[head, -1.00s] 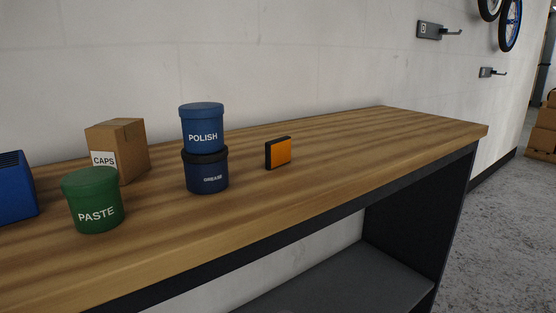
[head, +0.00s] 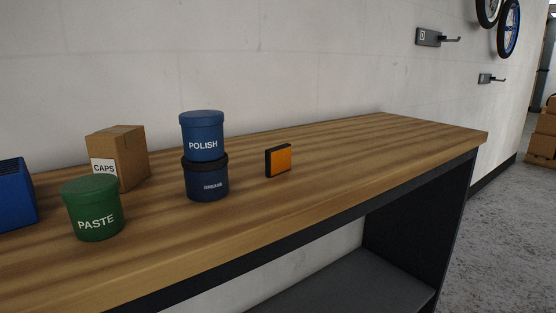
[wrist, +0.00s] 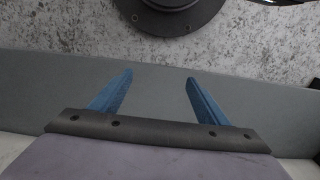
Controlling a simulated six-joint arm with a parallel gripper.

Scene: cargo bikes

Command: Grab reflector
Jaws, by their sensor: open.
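The orange reflector (head: 283,159) with a black back and edge stands upright on the wooden bench top (head: 350,160) in the head view, to the right of the stacked tins. Nothing touches it. My gripper (wrist: 157,85) shows only in the wrist view. Its two blue fingers are spread apart with nothing between them. The reflector is not in the wrist view, and my gripper is not in the head view.
Left of the reflector, a blue POLISH tin (head: 203,135) sits on a dark blue tin (head: 206,180). Further left are a green PASTE tin (head: 93,209), a CAPS carton (head: 119,156) and a blue bin (head: 14,194). The bench right of the reflector is clear.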

